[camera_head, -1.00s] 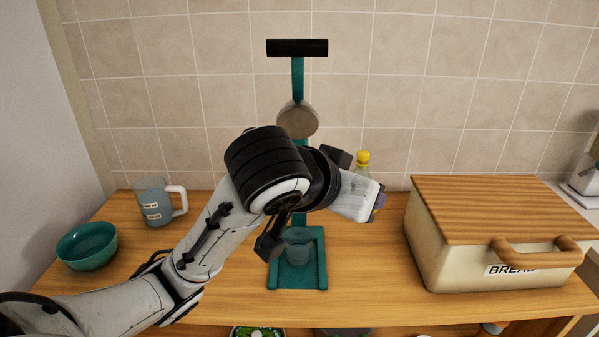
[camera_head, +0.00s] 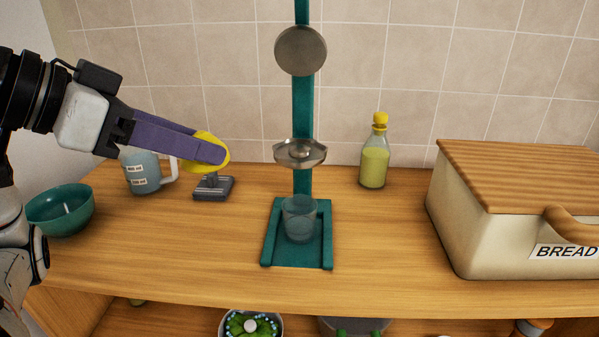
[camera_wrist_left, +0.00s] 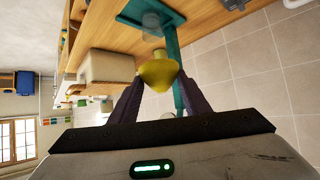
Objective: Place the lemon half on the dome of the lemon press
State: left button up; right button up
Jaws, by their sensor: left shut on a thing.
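The teal lemon press has its metal dome cup (camera_head: 300,152) at mid-height on the column, below a round metal press plate (camera_head: 301,50). A clear glass (camera_head: 299,217) stands on its base (camera_head: 318,254). My left gripper (camera_head: 215,150) is shut on the yellow lemon half (camera_head: 220,143), held in the air to the left of the dome and apart from it. The fingers partly hide the lemon half in the head view. In the left wrist view the lemon half (camera_wrist_left: 157,73) sits between the fingertips, with the press column behind. My right gripper is not in view.
A measuring jug (camera_head: 142,173), a green bowl (camera_head: 62,209) and a grey-black stand (camera_head: 213,189) are on the left. A yellow-capped bottle (camera_head: 374,160) and a bread box (camera_head: 470,222) are on the right. The counter front (camera_head: 205,270) is clear.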

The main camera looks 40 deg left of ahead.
pick_arm(q)
jog(key=shift+s+d+f, duration=0.1)
jog(key=shift+s+f, duration=0.05)
jog(key=shift+s, duration=0.45)
jog(key=p, duration=0.9)
send_over(293, 155)
jog(key=s, duration=0.1)
jog(key=shift+s+r+h, duration=0.1)
jog(key=shift+r+h, duration=0.2)
jog(key=shift+w+f, duration=0.15)
jog(key=shift+w, duration=0.4)
notch_tip(293, 155, down, 3)
jog(key=shift+f+b, duration=0.15)
jog(key=shift+b, duration=0.15)
jog(key=shift+f, duration=0.15)
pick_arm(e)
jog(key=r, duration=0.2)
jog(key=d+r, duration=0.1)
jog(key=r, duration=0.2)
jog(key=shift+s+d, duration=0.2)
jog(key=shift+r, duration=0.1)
